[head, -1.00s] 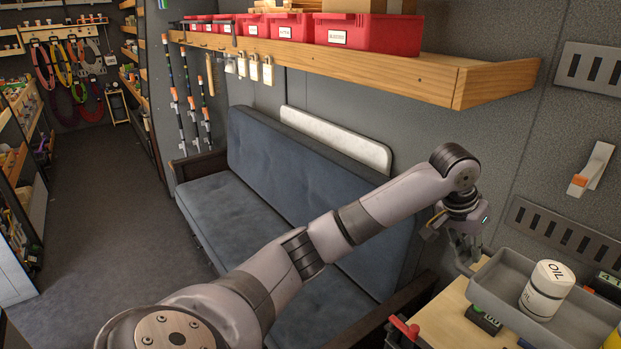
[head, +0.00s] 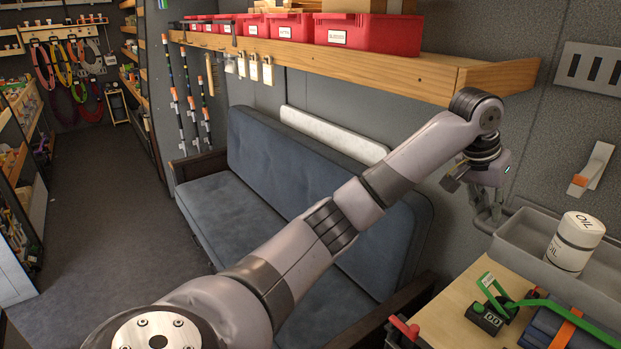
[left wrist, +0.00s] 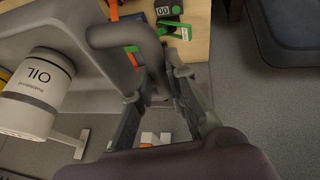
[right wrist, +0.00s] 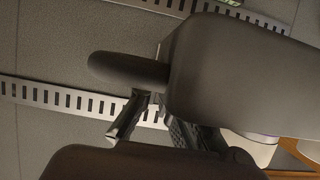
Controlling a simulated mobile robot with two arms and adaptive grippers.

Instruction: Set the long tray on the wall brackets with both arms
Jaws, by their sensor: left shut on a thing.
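The long grey tray (head: 518,242) is raised above the wooden bench at the right of the head view, and its right part is cut off. A white OIL can (head: 574,242) stands in it. My left gripper (head: 487,222) is shut on the tray's left end handle, which also shows in the left wrist view (left wrist: 125,36). A pale wall bracket with an orange tip (head: 592,168) is above and behind the tray.
A wooden shelf with red bins (head: 370,35) overhangs my left arm. Slotted rails (head: 590,70) are on the wall. A sofa (head: 300,180) is to the left.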

